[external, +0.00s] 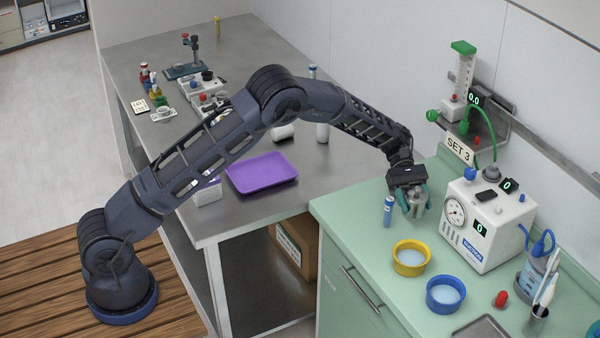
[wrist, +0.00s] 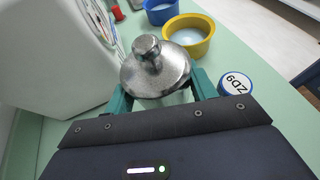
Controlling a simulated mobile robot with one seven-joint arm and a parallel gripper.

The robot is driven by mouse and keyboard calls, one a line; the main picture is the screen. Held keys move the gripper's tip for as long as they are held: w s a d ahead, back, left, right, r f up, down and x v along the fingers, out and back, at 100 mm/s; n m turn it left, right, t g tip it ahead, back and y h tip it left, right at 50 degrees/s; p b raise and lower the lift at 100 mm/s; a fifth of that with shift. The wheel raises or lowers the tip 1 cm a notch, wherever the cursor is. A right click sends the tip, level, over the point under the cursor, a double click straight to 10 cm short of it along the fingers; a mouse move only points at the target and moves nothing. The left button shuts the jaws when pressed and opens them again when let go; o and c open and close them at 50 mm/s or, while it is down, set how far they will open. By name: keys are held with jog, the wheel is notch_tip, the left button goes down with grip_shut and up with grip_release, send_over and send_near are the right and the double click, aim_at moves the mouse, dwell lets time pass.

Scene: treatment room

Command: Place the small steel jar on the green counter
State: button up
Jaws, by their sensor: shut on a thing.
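The small steel jar (wrist: 155,75) has a domed lid with a round knob. It also shows in the external view (external: 415,203). My gripper (external: 411,200) is over the green counter (external: 345,208), with its teal fingers on either side of the jar. In the wrist view my gripper (wrist: 160,100) is shut on the jar, which looks upright. The jar's underside is hidden in the wrist view, and I cannot tell whether it touches the counter.
A blue-capped vial (external: 388,212) stands close left of the jar. A yellow bowl (external: 410,260) and a blue bowl (external: 445,296) stand nearer the front. The white suction machine (external: 488,225) stands close on the right. A purple tray (external: 262,173) lies on the steel table.

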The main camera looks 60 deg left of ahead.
aim_at(411, 225)
jog(key=shift+f, duration=2.8)
jog(key=o, duration=0.8)
jog(key=shift+f, duration=0.15)
